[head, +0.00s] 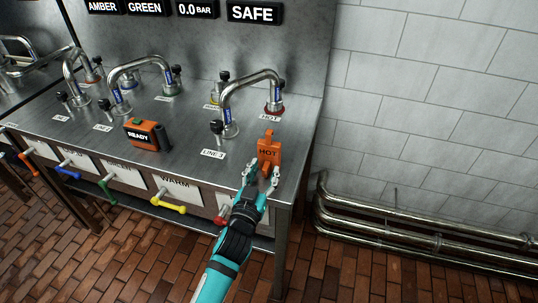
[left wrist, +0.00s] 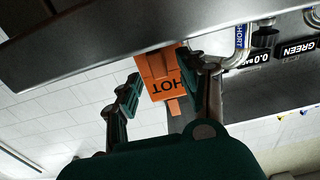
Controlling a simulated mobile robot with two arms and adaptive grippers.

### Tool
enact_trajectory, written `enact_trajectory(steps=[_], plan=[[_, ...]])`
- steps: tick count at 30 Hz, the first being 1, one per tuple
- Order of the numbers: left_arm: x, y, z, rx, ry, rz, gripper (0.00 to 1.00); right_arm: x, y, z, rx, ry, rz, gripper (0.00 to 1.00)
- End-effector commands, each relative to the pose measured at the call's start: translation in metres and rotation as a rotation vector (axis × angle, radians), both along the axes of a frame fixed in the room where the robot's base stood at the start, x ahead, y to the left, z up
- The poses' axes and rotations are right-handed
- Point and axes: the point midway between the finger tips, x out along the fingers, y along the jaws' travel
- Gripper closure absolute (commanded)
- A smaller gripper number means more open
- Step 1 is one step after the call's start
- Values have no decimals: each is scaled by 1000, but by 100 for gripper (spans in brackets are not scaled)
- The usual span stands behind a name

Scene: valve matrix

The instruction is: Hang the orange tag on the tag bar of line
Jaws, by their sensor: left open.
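The orange tag (head: 268,153), marked HOT, is at the front right of the steel bench, with a narrower piece at its top. My left gripper (head: 262,180) is open at the tag's lower end. In the left wrist view the tag (left wrist: 160,78) appears upside down between the two spread fingers (left wrist: 165,85). I cannot tell whether a finger touches it, or whether it lies, stands or hangs. The LINE 3 label (head: 213,153) is on the bench to the tag's left. I cannot make out a tag bar for certain. My right gripper is not in view.
A bent steel pipe (head: 250,82) rises behind the tag, with more pipes to the left. An orange-black READY device (head: 147,135) sits on the bench (head: 185,140). Yellow (head: 169,202) and red (head: 221,216) handles stick out in front. Wall pipes (head: 400,227) run at right.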

Motion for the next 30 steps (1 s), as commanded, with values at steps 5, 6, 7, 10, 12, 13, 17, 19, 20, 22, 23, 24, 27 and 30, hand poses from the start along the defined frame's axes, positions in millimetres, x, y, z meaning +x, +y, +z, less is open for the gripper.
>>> enact_trajectory(steps=[5, 6, 7, 10, 12, 13, 17, 19, 20, 22, 23, 24, 27, 30], plan=[[14, -3, -1, 3, 1, 1, 58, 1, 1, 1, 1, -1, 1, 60], [14, -3, -2, 1, 1, 1, 58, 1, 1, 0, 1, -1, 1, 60], [14, -3, -2, 1, 1, 1, 58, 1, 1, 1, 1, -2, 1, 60], [14, -3, -2, 1, 1, 1, 58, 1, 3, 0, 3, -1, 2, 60], [14, -3, -2, 1, 1, 1, 62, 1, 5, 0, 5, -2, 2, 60], [14, -3, -2, 1, 1, 1, 66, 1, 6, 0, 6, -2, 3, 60], [14, -3, -2, 2, 2, 1, 83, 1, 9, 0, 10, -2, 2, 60], [14, -3, -2, 3, 1, 1, 92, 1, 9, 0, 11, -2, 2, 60], [14, -3, -2, 3, 1, 1, 96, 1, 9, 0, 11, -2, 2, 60], [14, -3, -2, 3, 1, 1, 100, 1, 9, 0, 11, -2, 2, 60], [14, -3, -2, 3, 1, 1, 100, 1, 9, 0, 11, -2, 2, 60], [14, -3, -2, 3, 1, 1, 100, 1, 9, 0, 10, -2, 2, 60], [14, -3, -1, 2, 0, 1, 100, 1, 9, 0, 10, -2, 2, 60], [14, -3, -1, 2, 0, 1, 100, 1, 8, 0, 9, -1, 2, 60]])
